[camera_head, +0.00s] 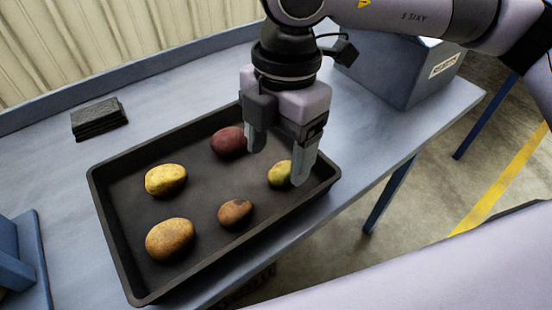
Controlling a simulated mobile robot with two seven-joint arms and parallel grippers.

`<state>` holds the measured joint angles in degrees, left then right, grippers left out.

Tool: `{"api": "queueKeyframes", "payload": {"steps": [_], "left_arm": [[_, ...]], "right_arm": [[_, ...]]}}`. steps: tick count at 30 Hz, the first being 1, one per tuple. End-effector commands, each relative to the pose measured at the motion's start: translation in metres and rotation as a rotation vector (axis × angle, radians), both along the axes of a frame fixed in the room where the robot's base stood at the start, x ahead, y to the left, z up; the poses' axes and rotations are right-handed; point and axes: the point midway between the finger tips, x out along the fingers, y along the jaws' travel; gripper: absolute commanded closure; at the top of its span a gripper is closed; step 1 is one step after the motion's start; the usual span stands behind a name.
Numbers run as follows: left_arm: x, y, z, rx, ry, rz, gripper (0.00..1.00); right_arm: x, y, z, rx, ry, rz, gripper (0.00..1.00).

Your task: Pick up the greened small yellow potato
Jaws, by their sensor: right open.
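The greened small yellow potato (279,174) lies in the right part of the black tray (118,245); it is yellow with a green tinge. My right gripper (276,165) points down over the tray with its fingers apart. One finger is in front of the potato's right end and hides part of it. The other finger is to the left, near the dark red potato (227,142). Whether a finger touches the greened potato I cannot tell. Nothing shows between the fingers as held. My left gripper is not in view.
The tray also holds a yellow potato (165,180), a larger brown-yellow potato (170,239) and a small brown potato with a dark patch (235,213). A blue-grey bin (395,68) stands at the back right. A dark stack (98,118) lies on the table at left.

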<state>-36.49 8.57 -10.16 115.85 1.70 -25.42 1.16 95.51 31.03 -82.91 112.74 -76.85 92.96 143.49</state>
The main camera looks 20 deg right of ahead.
Motion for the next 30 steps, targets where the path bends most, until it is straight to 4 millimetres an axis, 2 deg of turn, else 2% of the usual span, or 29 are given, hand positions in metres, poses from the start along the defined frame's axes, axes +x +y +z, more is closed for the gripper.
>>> {"api": "queueKeyframes", "payload": {"steps": [3, 6, 16, 21, 29, 30], "left_arm": [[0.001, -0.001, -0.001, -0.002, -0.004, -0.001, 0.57], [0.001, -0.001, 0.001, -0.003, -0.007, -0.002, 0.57], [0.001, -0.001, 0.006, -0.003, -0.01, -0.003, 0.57], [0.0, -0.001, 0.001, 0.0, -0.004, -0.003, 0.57], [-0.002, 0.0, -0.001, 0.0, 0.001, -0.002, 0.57], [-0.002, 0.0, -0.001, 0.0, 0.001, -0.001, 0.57]], "right_arm": [[0.01, -0.015, 0.004, -0.071, -0.057, -0.066, 0.28], [0.013, -0.019, 0.0, -0.093, -0.072, -0.088, 0.28], [0.015, -0.016, -0.041, -0.093, -0.07, -0.086, 0.28], [0.015, -0.015, -0.061, -0.09, -0.07, -0.087, 0.28], [0.015, -0.015, -0.065, -0.089, -0.072, -0.086, 0.28], [0.015, -0.015, -0.065, -0.089, -0.071, -0.086, 0.34]]}}
